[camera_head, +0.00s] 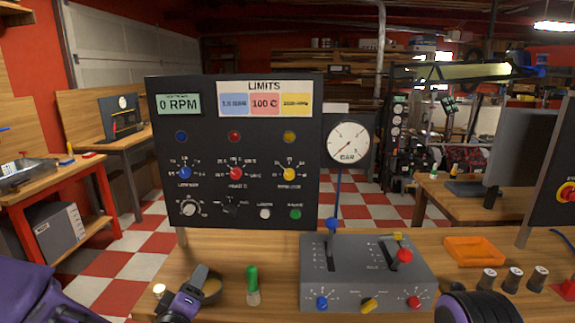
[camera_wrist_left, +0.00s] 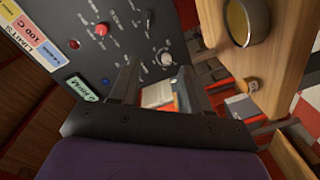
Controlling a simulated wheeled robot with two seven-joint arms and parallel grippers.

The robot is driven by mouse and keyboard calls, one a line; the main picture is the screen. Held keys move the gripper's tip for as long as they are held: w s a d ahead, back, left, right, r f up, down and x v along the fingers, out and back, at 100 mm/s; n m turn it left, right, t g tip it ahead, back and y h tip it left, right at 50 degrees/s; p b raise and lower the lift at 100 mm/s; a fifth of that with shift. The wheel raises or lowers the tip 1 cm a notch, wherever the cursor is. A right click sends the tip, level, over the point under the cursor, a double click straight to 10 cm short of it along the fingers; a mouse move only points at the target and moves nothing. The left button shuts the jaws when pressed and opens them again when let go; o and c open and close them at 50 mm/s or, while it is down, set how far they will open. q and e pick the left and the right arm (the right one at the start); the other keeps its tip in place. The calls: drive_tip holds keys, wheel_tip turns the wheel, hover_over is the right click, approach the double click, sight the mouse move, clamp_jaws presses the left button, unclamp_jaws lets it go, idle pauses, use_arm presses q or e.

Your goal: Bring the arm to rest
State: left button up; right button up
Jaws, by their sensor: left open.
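My left gripper (camera_head: 197,284) is low at the front left of the wooden bench, in front of the black control panel (camera_head: 245,150). It is open, and nothing shows between its fingers. In the left wrist view the two fingers of the left gripper (camera_wrist_left: 156,82) stand apart, with the panel (camera_wrist_left: 85,50) beyond them, seen tilted. A round brass-coloured dish (camera_head: 212,290) is close beside the gripper in the head view; I cannot tell whether they touch. A black and purple part of my right arm (camera_head: 478,307) shows at the bottom right; its gripper is out of view.
A green-capped bottle (camera_head: 253,284) stands right of the left gripper. A grey lever box (camera_head: 365,275) and a gauge (camera_head: 348,142) are at the middle. An orange tray (camera_head: 474,251) and several small knobbed cylinders (camera_head: 514,279) are at the right. Bare bench (camera_head: 225,250) shows below the panel.

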use_arm(q)
drive_tip(key=s+a+f+m+g+y, duration=0.15)
drive_tip(key=s+f+g, duration=0.35)
drive_tip(key=f, duration=0.6)
drive_tip(key=s+a+f+m+g+y, duration=0.1)
drive_tip(key=s+a+f+g, duration=0.2)
drive_tip(key=s+f, duration=0.55)
drive_tip(key=s+a+f+m+g, duration=0.1)
drive_tip(key=s+a+f+g, duration=0.1)
drive_tip(key=s+f, duration=0.4)
drive_tip(key=s+a+f+m+g+y, duration=0.1)
drive_tip(key=s+f+g, duration=0.3)
drive_tip(key=s, duration=1)
wheel_tip(320, 180, down, 3)
drive_tip(key=shift+s+a+f, duration=0.15)
drive_tip(key=shift+a+f, duration=0.05)
drive_tip(key=shift+a, duration=0.65)
use_arm(e)
drive_tip(key=shift+w, duration=0.25)
